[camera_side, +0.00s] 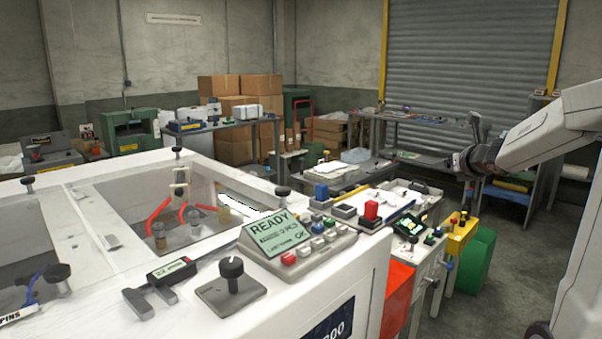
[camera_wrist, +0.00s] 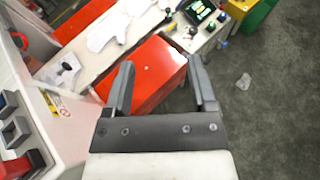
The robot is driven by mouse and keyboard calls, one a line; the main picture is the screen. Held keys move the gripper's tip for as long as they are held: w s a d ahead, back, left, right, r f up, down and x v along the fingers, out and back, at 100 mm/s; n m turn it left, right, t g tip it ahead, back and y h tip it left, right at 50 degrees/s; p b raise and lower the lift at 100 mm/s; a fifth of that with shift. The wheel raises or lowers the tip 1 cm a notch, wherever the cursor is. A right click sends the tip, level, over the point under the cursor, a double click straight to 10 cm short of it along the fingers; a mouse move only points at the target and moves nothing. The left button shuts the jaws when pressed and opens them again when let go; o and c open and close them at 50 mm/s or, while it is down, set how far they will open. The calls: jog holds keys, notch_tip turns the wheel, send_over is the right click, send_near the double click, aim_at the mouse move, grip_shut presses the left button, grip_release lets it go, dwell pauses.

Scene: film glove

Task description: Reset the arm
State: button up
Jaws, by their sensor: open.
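My gripper (camera_side: 472,145) is in the air at the right in the side view, well away from the machine and benches. In the wrist view my gripper (camera_wrist: 161,68) has its two grey fingers spread apart, with nothing between them. A flat white glove-like shape (camera_wrist: 108,30) lies on a pale surface beyond the left finger in the wrist view. In the side view a plain white shape (camera_side: 245,207) shows behind the display; I cannot tell if it is the same thing.
A white machine (camera_side: 345,262) with a READY display (camera_side: 272,232) fills the front left. A red cabinet (camera_wrist: 150,75) stands below and beyond my fingers. A green bin (camera_side: 475,262) stands beside the bench. Open grey floor (camera_wrist: 270,110) is at the right.

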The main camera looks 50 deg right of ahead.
jog(key=a+f+m+g+y, duration=0.5)
jog(key=a+f+m, duration=0.7)
jog(key=a+f, duration=0.6)
jog(key=s+a+f+m+g+y, duration=0.1)
jog(key=a+f+m, duration=0.1)
jog(key=a+m, duration=0.6)
jog(key=s+a+f+m+g+y, duration=0.1)
jog(key=a+f+m+y, duration=0.1)
jog(key=a+m, duration=0.6)
jog(key=shift+s+a+f+g+y, duration=0.15)
jog(key=shift+a+f+g+y, duration=0.15)
jog(key=shift+a+f, duration=0.25)
